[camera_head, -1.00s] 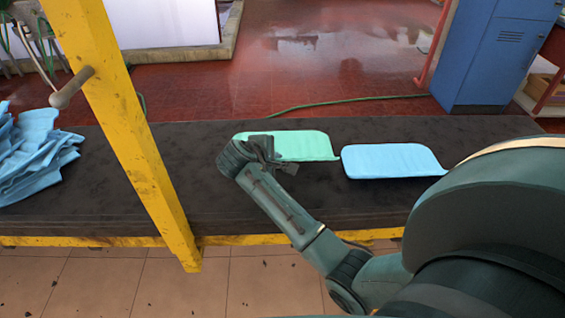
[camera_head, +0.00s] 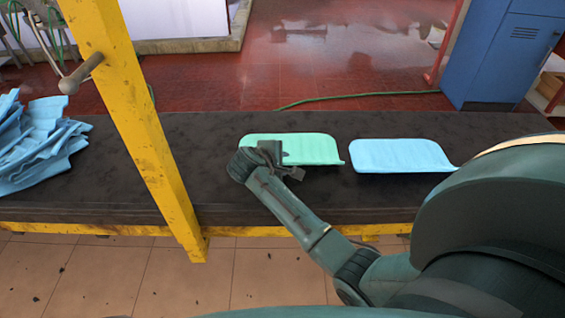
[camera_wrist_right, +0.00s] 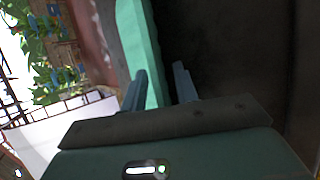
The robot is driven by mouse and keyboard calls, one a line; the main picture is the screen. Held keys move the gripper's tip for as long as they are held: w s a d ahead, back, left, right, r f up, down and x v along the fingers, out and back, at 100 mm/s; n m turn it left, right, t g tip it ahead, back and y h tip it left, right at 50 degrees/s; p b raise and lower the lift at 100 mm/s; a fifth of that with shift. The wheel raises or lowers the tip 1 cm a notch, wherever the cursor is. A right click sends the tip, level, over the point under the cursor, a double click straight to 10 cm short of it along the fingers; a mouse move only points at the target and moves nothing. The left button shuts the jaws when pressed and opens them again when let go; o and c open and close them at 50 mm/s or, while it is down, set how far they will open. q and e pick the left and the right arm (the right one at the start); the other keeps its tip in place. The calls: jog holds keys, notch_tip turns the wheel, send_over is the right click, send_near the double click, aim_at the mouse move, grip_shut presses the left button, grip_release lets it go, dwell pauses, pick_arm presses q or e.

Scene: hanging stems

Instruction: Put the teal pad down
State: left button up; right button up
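The teal pad (camera_head: 315,149) lies roughly level on the dark bench top (camera_head: 215,185), just left of a light blue pad (camera_head: 402,155). My right gripper (camera_head: 281,160) is at the teal pad's near left part and covers some of it. In the right wrist view, the fingers (camera_wrist_right: 158,88) stand apart with the teal pad's edge (camera_wrist_right: 150,45) between them. A dark gap shows between the pad and the right-hand finger. Whether the other finger touches the pad cannot be told. My left gripper is not in view.
A yellow post (camera_head: 135,120) with a handle stands left of my right arm. A pile of blue pads (camera_head: 38,145) lies at the bench's left end. The bench between post and teal pad is clear. A blue cabinet (camera_head: 505,55) stands behind on the red floor.

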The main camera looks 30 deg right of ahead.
pick_arm(q)
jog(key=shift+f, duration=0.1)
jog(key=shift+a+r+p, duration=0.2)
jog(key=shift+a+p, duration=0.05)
jog(key=shift+p, duration=0.25)
pick_arm(e)
jog(key=v, duration=1.2)
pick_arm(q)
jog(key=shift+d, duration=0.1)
pick_arm(e)
jog(key=s+f+m+y, duration=0.45)
jog(key=s+f, duration=0.35)
jog(key=s, duration=0.4)
jog(key=s+a+m+y, duration=0.3)
jog(key=s+y, duration=0.2)
jog(key=s, duration=0.7)
pick_arm(q)
jog(key=p, duration=0.1)
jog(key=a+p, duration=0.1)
jog(key=p, duration=0.1)
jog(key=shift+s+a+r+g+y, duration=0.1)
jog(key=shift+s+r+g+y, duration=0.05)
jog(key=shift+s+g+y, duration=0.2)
pick_arm(e)
jog(key=w+a+f+t+y, duration=0.2)
jog(key=w+a+f+t, duration=0.1)
jog(key=w+a+t, duration=0.3)
jog(key=shift+n, duration=0.35)
